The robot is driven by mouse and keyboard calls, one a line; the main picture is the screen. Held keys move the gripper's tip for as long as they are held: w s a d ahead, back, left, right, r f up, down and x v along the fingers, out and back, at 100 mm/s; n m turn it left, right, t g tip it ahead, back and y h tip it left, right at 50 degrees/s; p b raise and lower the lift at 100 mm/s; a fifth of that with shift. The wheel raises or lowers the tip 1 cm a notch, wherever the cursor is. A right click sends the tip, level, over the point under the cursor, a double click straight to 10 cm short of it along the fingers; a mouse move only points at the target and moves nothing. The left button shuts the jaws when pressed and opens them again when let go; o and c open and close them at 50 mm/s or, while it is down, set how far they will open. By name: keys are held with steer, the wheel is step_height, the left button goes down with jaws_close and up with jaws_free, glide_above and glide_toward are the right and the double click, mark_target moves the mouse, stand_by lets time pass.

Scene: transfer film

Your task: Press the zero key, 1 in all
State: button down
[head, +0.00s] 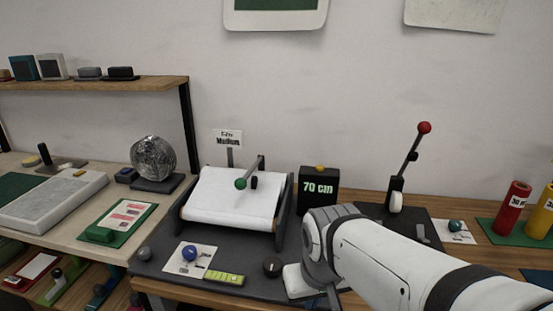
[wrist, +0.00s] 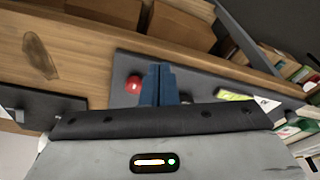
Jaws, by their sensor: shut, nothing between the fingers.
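A black display box (head: 319,188) reading "70 cm" stands at the back of a dark board, with a small orange button (head: 320,168) on top. In the wrist view a round red button (wrist: 134,84) sits on the dark board, just left of my gripper's fingers. I cannot read a label on either button, so I cannot tell which is the zero key. My gripper (wrist: 159,84) is shut and empty, its blue fingers pointing at the board; whether they touch it is unclear. In the head view my arm hides the red button and most of my gripper.
A frame with a white sheet (head: 232,195) and a green-knobbed lever stands left of the display. A dark knob (head: 272,267), a yellow-green strip (head: 224,278) and a blue ball (head: 189,252) lie in front. A red-topped lever (head: 424,128) rises at right.

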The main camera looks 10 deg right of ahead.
steer(key=w+d+r+m+t+y+p, duration=0.15)
steer(key=w+r+p, duration=0.35)
steer(key=w, duration=0.5)
steer(key=w+d+r+m+t+y+p, duration=0.1)
steer(key=w+d+r+m+t+p, duration=0.15)
steer(key=w+r, duration=0.65)
steer(key=w+d+r+m+t+p, duration=0.1)
steer(key=w+d+r, duration=0.1)
steer(key=w+d, duration=0.3)
steer(key=w+d+r+m+t+p, duration=0.1)
steer(key=w+d, duration=0.4)
steer(key=w, duration=0.6)
step_height(320, 180, up, 2)
steer(key=shift+d+r+m+p, duration=0.2)
steer(key=shift+d+m+p, duration=0.1)
steer(key=shift+p, duration=0.4)
steer(key=shift+f+h, duration=0.1)
steer(key=shift+h, duration=0.15)
steer(key=b, duration=0.5)
glide_above(322, 168)
step_height(322, 168, down, 8)
steer(key=shift+r, duration=0.15)
steer(key=shift+f+b, duration=0.5)
steer(key=shift+b, duration=0.25)
